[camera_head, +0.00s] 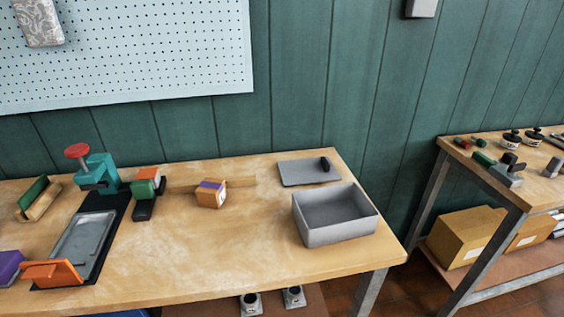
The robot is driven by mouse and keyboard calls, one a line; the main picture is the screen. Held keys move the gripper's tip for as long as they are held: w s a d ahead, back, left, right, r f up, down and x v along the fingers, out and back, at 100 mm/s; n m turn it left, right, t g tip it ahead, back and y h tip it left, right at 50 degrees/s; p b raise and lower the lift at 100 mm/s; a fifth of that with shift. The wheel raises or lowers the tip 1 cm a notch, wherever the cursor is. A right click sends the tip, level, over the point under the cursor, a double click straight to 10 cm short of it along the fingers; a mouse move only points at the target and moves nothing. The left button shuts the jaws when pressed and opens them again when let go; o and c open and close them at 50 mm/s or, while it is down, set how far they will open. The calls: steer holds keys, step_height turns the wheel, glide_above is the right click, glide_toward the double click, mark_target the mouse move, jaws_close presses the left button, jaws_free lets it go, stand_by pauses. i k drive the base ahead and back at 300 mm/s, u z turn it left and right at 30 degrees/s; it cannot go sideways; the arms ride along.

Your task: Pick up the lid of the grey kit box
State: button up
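The grey kit box (336,233) stands open on the right end of the wooden workbench, and its inside looks empty. Its flat grey lid (297,173) lies on the bench just behind the box, near the back right corner, apart from the box. A small dark handle (325,163) stands up at the lid's right side. My gripper is not in this view.
The workbench (215,248) has bare wood left of the box. A small block with a purple stripe (211,193) sits mid-bench. A teal press with a red knob (95,170) and a black-framed grey tray (85,247) stand left. Another bench (480,170) stands right, across a gap.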

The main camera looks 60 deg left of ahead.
mark_target(301, 172)
steer(key=u, duration=0.8)
steer(key=i, duration=0.85)
steer(key=u, duration=1.4)
steer(key=i, duration=0.3)
steer(key=u, duration=0.25)
